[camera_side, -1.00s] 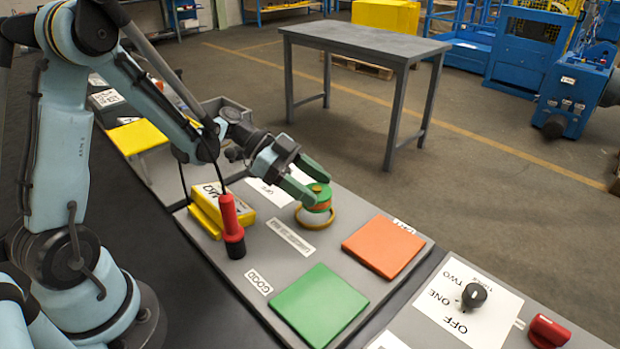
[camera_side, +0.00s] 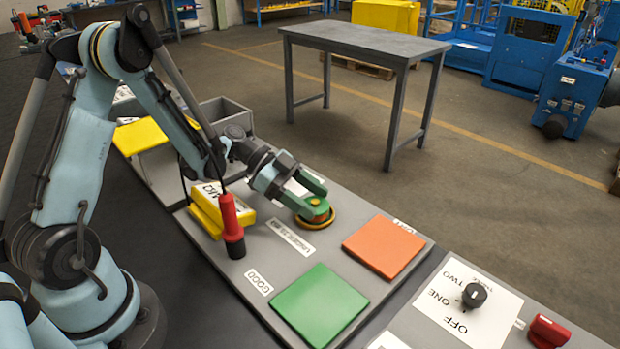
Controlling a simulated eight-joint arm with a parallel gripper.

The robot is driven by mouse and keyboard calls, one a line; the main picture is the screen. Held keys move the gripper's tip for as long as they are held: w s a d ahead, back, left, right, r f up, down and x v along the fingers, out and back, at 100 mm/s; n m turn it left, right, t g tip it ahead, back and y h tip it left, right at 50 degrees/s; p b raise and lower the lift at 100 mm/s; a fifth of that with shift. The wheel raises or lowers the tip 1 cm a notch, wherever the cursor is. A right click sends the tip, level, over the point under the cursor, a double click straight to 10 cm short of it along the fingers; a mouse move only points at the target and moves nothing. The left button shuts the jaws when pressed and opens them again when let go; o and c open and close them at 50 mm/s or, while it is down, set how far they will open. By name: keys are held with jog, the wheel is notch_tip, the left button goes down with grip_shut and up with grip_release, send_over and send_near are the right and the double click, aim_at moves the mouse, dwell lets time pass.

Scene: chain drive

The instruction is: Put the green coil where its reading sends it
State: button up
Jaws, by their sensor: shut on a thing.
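The green coil (camera_side: 317,212) has a green top with a small yellow centre and an orange band below. It is at the yellow ring (camera_side: 331,226) on the grey board. My gripper (camera_side: 312,201) has green fingers and is shut on the coil from the left. The coil's underside is hidden, so I cannot tell whether it touches the board. A green pad (camera_side: 318,306) labelled GOOD lies in front, and an orange pad (camera_side: 383,247) lies to the right, its label only partly legible. A yellow meter (camera_side: 207,219) stands to the left; its reading is not legible.
A red and black probe (camera_side: 231,227) stands upright between the meter and the green pad. A dial (camera_side: 473,295) marked OFF, ONE and TWO and a red switch (camera_side: 548,331) are at the lower right. Both coloured pads are bare.

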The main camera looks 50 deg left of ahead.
jog(key=o, duration=1.3)
jog(key=shift+f, duration=0.1)
jog(key=shift+o, duration=0.2)
jog(key=shift+a, duration=0.1)
jog(key=v, duration=1.2)
jog(key=s+d+r+n+t+y, duration=0.1)
jog(key=s+d+r+n+y, duration=0.3)
jog(key=s+d+n+y, duration=0.3)
jog(key=d+n+y, duration=0.1)
jog(key=n+y, duration=0.2)
jog(key=n, duration=0.2)
jog(key=shift+n+t+y, duration=0.4)
jog(key=shift+o, duration=0.4)
jog(key=shift+s+r+n+t, duration=0.2)
jog(key=shift+r+n+t, duration=0.05)
jog(key=shift+n+t, duration=0.05)
